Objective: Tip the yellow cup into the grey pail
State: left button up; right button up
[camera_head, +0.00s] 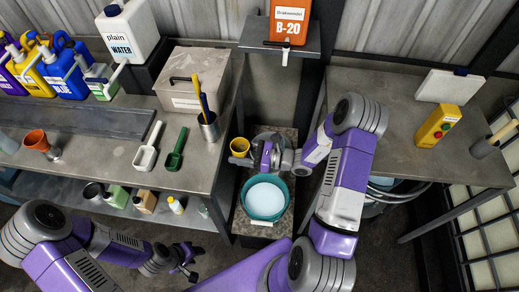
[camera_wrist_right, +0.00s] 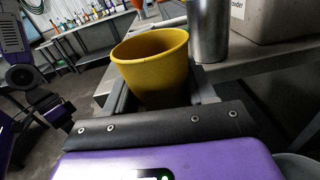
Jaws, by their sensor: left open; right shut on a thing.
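The yellow cup (camera_head: 239,147) is upright in my right gripper (camera_head: 248,156), above and left of the round pail. The right wrist view shows the cup (camera_wrist_right: 152,65) between the two fingers; its inner wall is yellow and its bottom is hidden. A teal pail (camera_head: 264,221) with a pale, whitish fill stands on a small stand below my right gripper. No clearly grey pail shows; a grey curved edge (camera_wrist_right: 300,165) shows at the lower right of the wrist view, and I cannot tell what it is. My left gripper (camera_head: 190,272) is open and empty, low over the floor.
The left bench carries a steel beaker with tools (camera_head: 208,126), a green scoop (camera_head: 175,150), a white scoop (camera_head: 148,148) and a grey box (camera_head: 195,80). An orange B-20 container (camera_head: 290,22) is on a shelf behind.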

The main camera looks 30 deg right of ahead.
jog(key=w+d+f+m+t+h+b, duration=0.1)
jog(key=d+f+m+t+h+b, duration=0.1)
jog(key=f+b, duration=0.4)
jog(key=w+d+f+m+t+h+b, duration=0.2)
jog(key=d+f+h+b, duration=0.3)
jog(key=f, duration=0.5)
jog(key=w+d+f+m+t+h+b, duration=0.2)
jog(key=d+f+m+h+b, duration=0.1)
jog(key=f+b, duration=0.5)
jog(key=shift+d+m+h, duration=0.2)
jog(key=shift+m+h, duration=0.4)
jog(key=shift+w, duration=0.15)
